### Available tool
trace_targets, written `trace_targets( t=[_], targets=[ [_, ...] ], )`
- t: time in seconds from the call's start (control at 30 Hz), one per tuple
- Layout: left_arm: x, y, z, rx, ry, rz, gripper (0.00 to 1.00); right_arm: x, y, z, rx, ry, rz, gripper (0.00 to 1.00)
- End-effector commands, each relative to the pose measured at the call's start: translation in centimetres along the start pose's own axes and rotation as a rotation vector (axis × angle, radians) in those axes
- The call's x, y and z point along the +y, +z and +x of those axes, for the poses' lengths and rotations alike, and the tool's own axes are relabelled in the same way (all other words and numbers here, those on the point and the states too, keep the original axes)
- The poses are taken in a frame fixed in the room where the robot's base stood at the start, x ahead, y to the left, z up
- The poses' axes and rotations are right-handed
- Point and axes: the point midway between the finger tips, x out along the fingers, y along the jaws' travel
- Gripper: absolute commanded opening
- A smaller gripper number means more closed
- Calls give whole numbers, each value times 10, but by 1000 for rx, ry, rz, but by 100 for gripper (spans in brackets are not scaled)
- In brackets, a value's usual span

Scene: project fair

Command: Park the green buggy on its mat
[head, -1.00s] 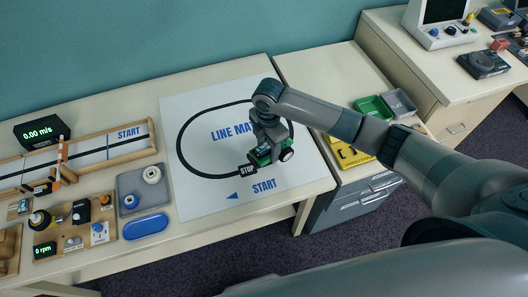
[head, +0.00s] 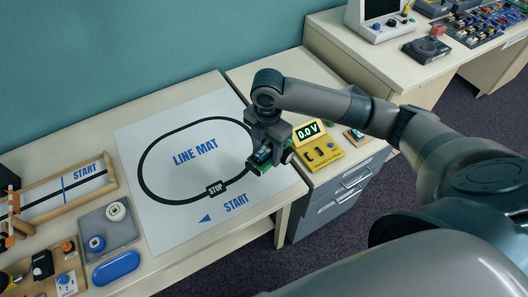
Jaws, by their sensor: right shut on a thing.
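The green buggy (head: 261,160) is in the jaws of my right gripper (head: 270,143), which is shut on it from above. It appears at the right side of the white line mat (head: 160,228), just right of the black oval track and near the mat's right edge. I cannot tell whether its wheels touch the mat or hang a little above it. The gripper hides much of the buggy. The STOP mark (head: 217,188) on the track and the START arrow are uncovered. My left gripper is not in view.
A yellow voltmeter (head: 321,150) reading 0.0 V stands close to the right of the buggy, on the drawer unit (head: 345,188). A grey tray (head: 108,232), a blue dish (head: 116,268) and a wooden START track (head: 65,187) lie left of the mat.

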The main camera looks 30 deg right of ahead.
Motion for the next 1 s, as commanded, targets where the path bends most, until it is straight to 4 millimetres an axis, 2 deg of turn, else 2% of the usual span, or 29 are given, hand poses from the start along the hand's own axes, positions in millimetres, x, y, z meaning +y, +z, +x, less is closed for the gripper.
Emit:
trace_targets(
  t=[0.57,0.77,1.0],
  targets=[
    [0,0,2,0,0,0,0,-1,-3,2,-1,1,55,32],
    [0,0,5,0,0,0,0,-6,-11,6,-2,1,212,32],
    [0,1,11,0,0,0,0,-16,-26,12,-4,2,510,32]
  ],
)
